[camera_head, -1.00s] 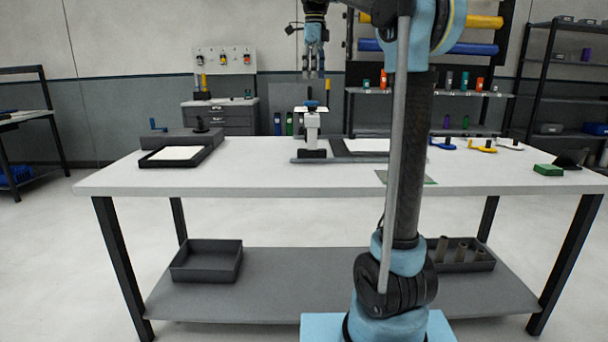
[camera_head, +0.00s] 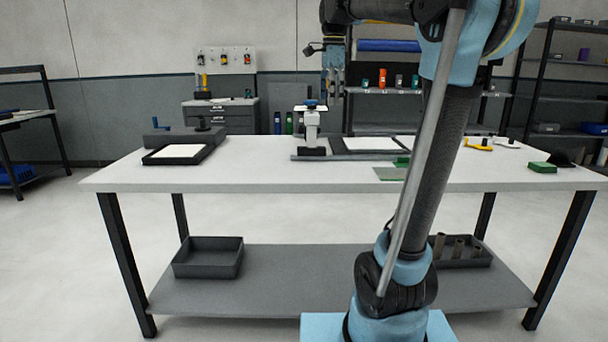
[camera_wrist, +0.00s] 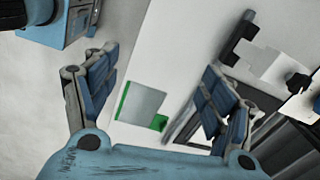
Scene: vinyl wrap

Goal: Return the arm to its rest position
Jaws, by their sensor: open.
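My gripper (camera_head: 333,88) hangs in the air above the back middle of the white table (camera_head: 255,178), pointing down, with its fingers apart. In the wrist view my gripper (camera_wrist: 155,95) shows both fingers spread, with nothing between them. Below it lies a grey plate with green edges (camera_wrist: 146,102) on the table; it also shows in the head view (camera_head: 390,174). My arm rises from the front right and bends over the table at the top.
A grey and white press-like stand (camera_head: 311,128) is on the table near the gripper. A black tray with a white sheet (camera_head: 205,152) lies at left, a green block (camera_head: 543,167) at right. The table's front left is clear. A shelf rack (camera_head: 365,90) stands behind.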

